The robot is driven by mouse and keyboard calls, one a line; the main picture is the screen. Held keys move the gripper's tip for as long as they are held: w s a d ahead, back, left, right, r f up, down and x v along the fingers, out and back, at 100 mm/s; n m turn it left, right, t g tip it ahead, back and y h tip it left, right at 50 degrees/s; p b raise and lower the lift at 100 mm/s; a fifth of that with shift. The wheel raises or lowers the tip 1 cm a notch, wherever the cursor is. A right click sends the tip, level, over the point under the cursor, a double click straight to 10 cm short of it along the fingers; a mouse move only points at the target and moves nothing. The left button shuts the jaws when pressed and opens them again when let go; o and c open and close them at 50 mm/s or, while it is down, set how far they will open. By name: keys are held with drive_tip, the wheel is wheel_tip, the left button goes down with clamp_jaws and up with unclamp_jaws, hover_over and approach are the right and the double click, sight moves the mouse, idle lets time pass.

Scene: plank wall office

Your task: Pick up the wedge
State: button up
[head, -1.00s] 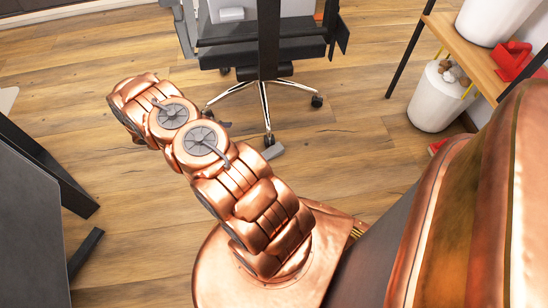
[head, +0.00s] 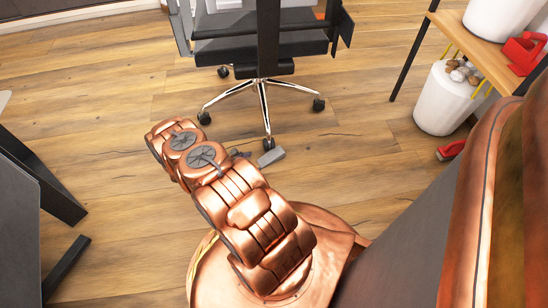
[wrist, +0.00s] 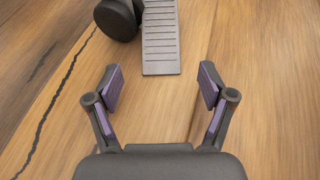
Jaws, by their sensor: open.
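The wedge is a grey ridged block (head: 271,157) on the wooden floor, just in front of the office chair's near caster in the head view. In the wrist view the wedge (wrist: 161,42) is at the top centre, its ridged face showing and its far end cut off by the frame. My gripper (wrist: 162,87) is open and empty, its two purple-padded fingers spread apart. The wedge's near end lies ahead of the fingertips, roughly centred between them. In the head view my arm mostly hides the gripper.
A chair caster (wrist: 117,19) sits close beside the wedge on its left. The office chair (head: 262,45) stands behind. A shelf (head: 470,42) with a white bin (head: 440,100) is at right, and a red object (head: 451,149) lies on the floor. Dark furniture (head: 22,215) is at left.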

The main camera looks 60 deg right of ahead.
sight(265, 160)
drive_tip(key=shift+b+x, duration=1.25)
drive_tip(key=shift+x, duration=1.15)
drive_tip(key=shift+r, duration=0.1)
drive_tip(key=c, duration=1.4)
